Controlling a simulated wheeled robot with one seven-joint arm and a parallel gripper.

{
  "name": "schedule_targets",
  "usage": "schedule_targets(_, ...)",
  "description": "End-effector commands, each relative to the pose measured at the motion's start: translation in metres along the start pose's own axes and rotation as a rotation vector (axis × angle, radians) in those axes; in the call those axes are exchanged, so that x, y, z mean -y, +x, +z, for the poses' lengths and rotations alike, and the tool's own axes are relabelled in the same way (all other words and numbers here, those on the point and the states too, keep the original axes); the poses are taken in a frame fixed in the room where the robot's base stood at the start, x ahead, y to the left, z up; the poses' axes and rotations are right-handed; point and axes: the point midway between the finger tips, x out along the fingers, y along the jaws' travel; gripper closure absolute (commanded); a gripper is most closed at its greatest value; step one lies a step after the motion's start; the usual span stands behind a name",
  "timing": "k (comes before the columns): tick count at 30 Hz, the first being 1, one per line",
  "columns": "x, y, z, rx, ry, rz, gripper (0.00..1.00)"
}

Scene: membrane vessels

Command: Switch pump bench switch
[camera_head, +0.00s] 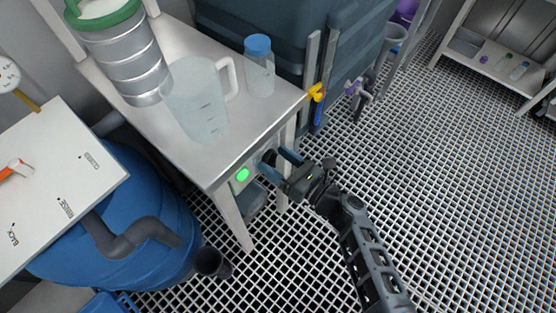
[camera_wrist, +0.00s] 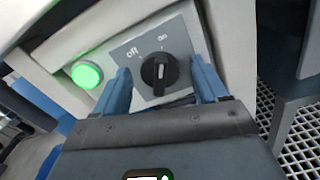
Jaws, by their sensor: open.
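The pump bench switch (camera_wrist: 159,72) is a black rotary knob on a grey plate marked "off" and "on". In the wrist view its pointer line looks roughly upright, a little towards the "on" mark. A round green light (camera_wrist: 87,74) glows to its left, and it also shows in the head view (camera_head: 242,175). My gripper (camera_wrist: 163,85) is open, with one blue finger on each side of the knob. Whether the fingers touch the knob cannot be told. In the head view my gripper (camera_head: 274,166) is at the bench's front side and hides the knob.
The metal bench (camera_head: 255,120) carries a clear jug (camera_head: 195,100), a blue-capped bottle (camera_head: 259,68) and a stacked steel vessel (camera_head: 122,60). A blue barrel (camera_head: 150,205) stands at the left. A yellow-handled valve (camera_head: 316,92) is beyond the bench corner. The grated floor (camera_head: 450,160) is open at the right.

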Motion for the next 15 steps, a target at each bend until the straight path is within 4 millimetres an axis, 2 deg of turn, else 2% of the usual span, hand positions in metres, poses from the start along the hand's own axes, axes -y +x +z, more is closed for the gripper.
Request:
schedule_targets(6, -0.0002, 0.0002, -0.0002, -0.001, 0.0, 0.0, 0.27)
schedule_targets(15, -0.0002, 0.0, -0.0003, -0.001, -0.001, 0.0, 0.56)
